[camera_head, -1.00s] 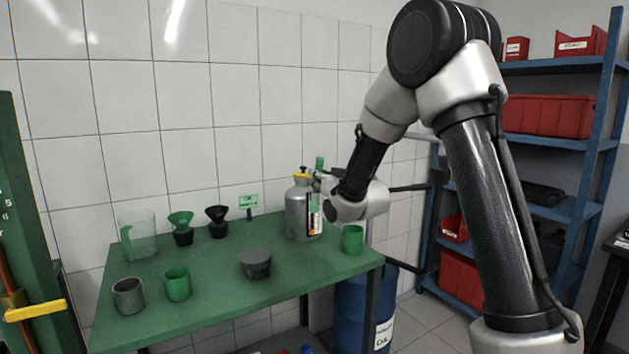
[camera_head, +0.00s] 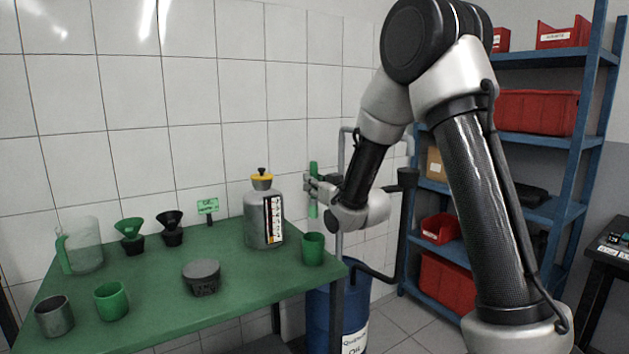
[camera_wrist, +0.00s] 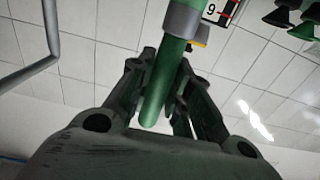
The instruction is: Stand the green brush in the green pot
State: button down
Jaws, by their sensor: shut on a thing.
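My gripper (camera_head: 314,189) is shut on the green brush (camera_head: 314,172) and holds it upright in the air at the table's right end. In the wrist view the brush's green shaft (camera_wrist: 157,92) runs between the fingers of my gripper (camera_wrist: 165,72). A green pot (camera_head: 312,249) stands on the table's right corner, just below the brush in the head view; the brush is apart from it. A second green pot (camera_head: 112,301) stands at the front left of the table. I cannot tell the brush's depth relative to the right pot.
On the green table (camera_head: 150,285) stand a grey canister (camera_head: 258,222), a dark grey tub (camera_head: 201,278), a grey cup (camera_head: 54,317), a clear jug (camera_head: 86,247) and two funnels (camera_head: 130,230). A blue drum (camera_head: 350,310) and blue shelves (camera_head: 560,140) are to the right.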

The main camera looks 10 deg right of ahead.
aim_at(314, 217)
jog(key=shift+f, duration=5.65)
jog(key=c, duration=1.2)
grip_release()
jog(key=shift+c, duration=0.2)
jog(key=v, duration=0.7)
jog(key=shift+s, duration=0.25)
jog(key=shift+r, duration=0.1)
